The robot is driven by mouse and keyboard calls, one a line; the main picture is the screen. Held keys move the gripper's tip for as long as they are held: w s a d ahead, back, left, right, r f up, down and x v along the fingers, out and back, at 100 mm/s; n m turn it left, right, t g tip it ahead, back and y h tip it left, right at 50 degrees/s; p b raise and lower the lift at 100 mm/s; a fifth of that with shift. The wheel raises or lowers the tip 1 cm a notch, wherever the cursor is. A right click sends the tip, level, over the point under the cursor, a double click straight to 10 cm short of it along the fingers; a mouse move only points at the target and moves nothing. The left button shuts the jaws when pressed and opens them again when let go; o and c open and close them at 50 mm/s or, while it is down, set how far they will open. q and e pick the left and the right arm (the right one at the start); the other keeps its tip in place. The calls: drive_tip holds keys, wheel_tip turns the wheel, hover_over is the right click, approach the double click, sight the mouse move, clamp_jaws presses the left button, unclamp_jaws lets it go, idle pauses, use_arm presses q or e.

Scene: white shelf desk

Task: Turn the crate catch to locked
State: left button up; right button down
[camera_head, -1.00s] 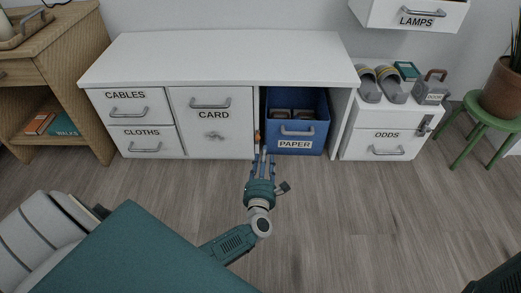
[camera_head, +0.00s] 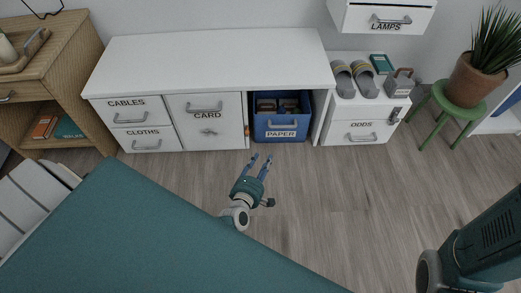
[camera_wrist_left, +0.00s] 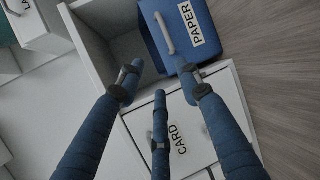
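The blue crate labelled PAPER (camera_head: 272,124) sits in the desk's open bay; it also shows in the left wrist view (camera_wrist_left: 215,55). A small orange piece (camera_head: 247,130), perhaps the catch, is on the narrow edge between the CARD door (camera_head: 222,133) and the crate. It is too small to tell which way it is turned, and I cannot make it out in the left wrist view. My left gripper (camera_head: 262,158) is open and empty, its fingers spread in front of the crate and apart from it. My right gripper is out of view.
The ODDS drawer unit (camera_head: 340,137) at the right has a metal latch (camera_head: 394,115) and slippers (camera_head: 356,78) on top. A green stool (camera_head: 452,108) with a plant stands further right. The floor (camera_head: 330,195) before the desk is clear. My right arm shows at lower right.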

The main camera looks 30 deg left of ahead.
use_arm(q)
drive_tip(key=s+m+p, duration=0.1)
drive_tip(key=p, duration=0.1)
drive_tip(key=s+d+r+m+g+h+p, duration=0.1)
drive_tip(key=s+m+p, duration=0.1)
drive_tip(key=s+d+m+p, duration=0.1)
drive_tip(key=p, duration=0.1)
drive_tip(key=shift+s+d+r+m+g+h, duration=0.2)
drive_tip(key=shift+s+m+g+h, duration=0.1)
drive_tip(key=shift+m, duration=0.1)
